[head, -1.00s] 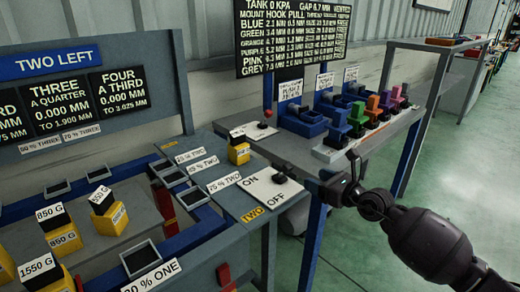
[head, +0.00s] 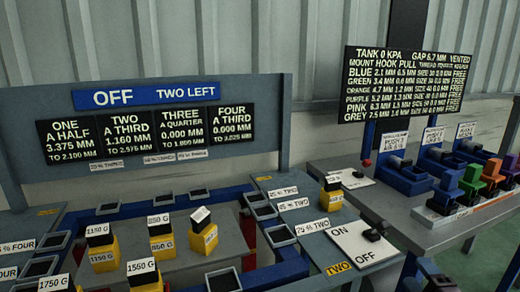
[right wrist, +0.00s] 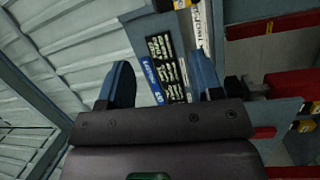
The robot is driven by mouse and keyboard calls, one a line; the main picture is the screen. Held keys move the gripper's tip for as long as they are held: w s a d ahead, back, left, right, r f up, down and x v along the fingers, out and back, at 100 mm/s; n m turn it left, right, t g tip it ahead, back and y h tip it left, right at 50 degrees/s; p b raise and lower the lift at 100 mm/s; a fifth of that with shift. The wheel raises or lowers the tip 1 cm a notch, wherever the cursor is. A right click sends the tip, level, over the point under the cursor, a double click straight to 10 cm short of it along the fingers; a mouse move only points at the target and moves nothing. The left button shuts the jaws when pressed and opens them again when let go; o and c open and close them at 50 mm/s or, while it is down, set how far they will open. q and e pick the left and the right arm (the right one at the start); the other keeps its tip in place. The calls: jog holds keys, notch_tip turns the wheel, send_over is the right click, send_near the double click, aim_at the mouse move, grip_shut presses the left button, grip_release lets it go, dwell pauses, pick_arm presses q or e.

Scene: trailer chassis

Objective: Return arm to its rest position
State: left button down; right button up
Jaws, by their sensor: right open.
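My right gripper (right wrist: 163,82) shows in the right wrist view as two blue-grey fingers standing apart, with nothing between them. In the head view only a dark part of the right gripper (head: 432,278) shows at the bottom edge, right of the ON/OFF switch plate (head: 362,243). The rest of the right arm is out of that view. My left gripper is not in view.
A bench holds yellow weights (head: 103,252) and a display panel (head: 150,125) reading OFF, TWO LEFT. A second table (head: 400,205) at right carries blue mounts (head: 405,178) and coloured hooks under a black chart (head: 405,92). Green floor shows at far right.

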jog(key=s+a+f+m+g+p, duration=0.1)
jog(key=s+a+f+m+g, duration=0.1)
jog(key=s+f+m, duration=0.3)
jog(key=s+a+f+m+g+h+p, duration=0.1)
jog(key=s+a+f+m+g, duration=0.2)
jog(key=s, duration=1)
jog(key=s+a+f+m+g, duration=0.3)
jog(key=s+f+m, duration=0.5)
jog(key=s+f, duration=0.1)
jog(key=shift+a+f+h+p, duration=0.3)
jog(key=shift+a+f+p, duration=0.1)
jog(key=shift+f, duration=0.3)
jog(key=shift+s, duration=0.1)
